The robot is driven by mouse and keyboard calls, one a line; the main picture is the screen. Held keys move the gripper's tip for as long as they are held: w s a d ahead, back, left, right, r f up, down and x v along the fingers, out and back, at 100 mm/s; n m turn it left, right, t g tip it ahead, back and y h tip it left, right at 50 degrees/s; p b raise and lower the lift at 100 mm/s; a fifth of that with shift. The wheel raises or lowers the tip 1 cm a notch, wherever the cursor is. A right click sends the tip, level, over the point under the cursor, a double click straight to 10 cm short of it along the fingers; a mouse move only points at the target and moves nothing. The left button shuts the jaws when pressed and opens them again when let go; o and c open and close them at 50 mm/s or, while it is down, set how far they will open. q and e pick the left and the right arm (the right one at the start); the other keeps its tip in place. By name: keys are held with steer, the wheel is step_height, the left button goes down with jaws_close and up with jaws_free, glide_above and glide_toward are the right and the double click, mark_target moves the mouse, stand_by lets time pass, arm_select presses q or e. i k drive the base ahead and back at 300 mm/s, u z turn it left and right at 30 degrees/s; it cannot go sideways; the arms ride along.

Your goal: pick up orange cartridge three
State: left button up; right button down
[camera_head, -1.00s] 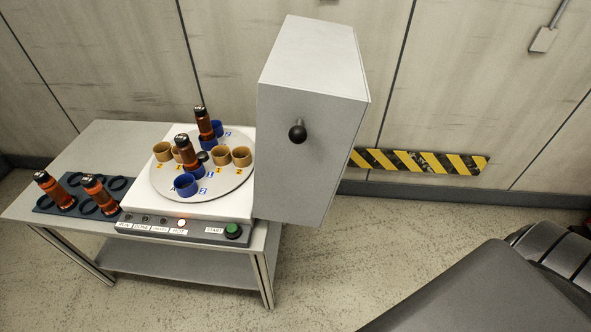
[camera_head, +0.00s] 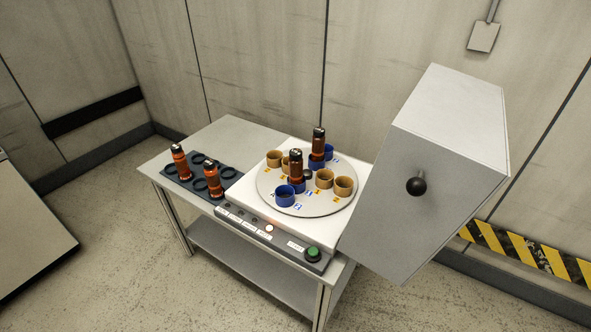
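Two orange cartridges with dark caps stand in the dark rack (camera_head: 190,187) on the left of the table: one at the back left (camera_head: 180,162) and one nearer the middle (camera_head: 213,178). Two darker orange-brown cartridges stand in blue cups on the round plate (camera_head: 265,190): one at the back (camera_head: 318,143) and one in front (camera_head: 295,167). I cannot tell from any marking which is cartridge three. Neither gripper is in view.
The grey table (camera_head: 232,135) has a lower shelf. Tan cups (camera_head: 343,187) and an empty blue cup (camera_head: 284,195) sit on the plate. A green button (camera_head: 313,252) is on the front panel. Open floor lies in front.

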mark_target(296, 160)
steer(key=u, duration=1.4)
steer(key=k, duration=1.15)
steer(key=z, duration=2)
steer(key=i, duration=0.5)
steer(key=u, duration=0.05)
